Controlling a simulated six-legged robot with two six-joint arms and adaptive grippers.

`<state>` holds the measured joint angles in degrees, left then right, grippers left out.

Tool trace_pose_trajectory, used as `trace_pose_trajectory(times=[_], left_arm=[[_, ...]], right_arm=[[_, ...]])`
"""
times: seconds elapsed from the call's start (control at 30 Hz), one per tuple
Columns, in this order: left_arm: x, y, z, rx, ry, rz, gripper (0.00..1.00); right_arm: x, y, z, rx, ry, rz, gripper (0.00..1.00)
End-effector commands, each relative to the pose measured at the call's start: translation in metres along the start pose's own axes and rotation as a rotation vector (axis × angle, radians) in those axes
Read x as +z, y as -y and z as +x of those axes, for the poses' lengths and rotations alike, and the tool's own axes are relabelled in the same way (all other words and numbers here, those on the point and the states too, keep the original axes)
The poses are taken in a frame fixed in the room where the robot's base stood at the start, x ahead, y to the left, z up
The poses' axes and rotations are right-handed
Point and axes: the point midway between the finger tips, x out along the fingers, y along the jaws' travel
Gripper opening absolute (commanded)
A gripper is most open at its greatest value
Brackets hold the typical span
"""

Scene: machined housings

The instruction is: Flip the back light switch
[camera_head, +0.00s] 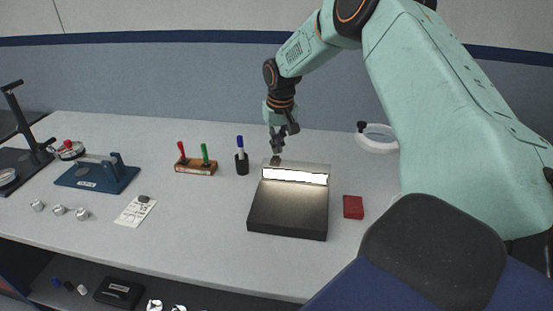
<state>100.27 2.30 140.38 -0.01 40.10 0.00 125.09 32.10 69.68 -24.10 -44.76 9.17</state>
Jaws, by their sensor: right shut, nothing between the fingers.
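A dark light box (287,212) with a lit white strip (295,176) along its raised back part stands on the table. My right gripper (276,158) points down at the back left corner of the box, with its fingertips at or just above the top of the raised part. It is shut and empty. A small dark piece shows at the fingertips, and I cannot tell whether it is the switch or part of the fingers. The switch itself is not clearly visible. My left gripper is not in view.
Left of the box stand a pen holder (242,163) and a wooden block (196,167) with red and green tools. A red block (353,207) lies to the right, a white ring (377,147) behind it. A blue fixture (97,181) stands further left. The front table edge is clear.

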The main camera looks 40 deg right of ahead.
Motion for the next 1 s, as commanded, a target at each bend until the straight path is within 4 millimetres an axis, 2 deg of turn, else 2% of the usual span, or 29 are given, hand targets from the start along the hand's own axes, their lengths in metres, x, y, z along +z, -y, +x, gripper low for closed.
trace_pose_trajectory(times=[1.0], left_arm=[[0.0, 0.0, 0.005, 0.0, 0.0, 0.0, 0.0]], right_arm=[[0.002, 0.0, 0.013, 0.0, 0.0, -0.001, 0.0]])
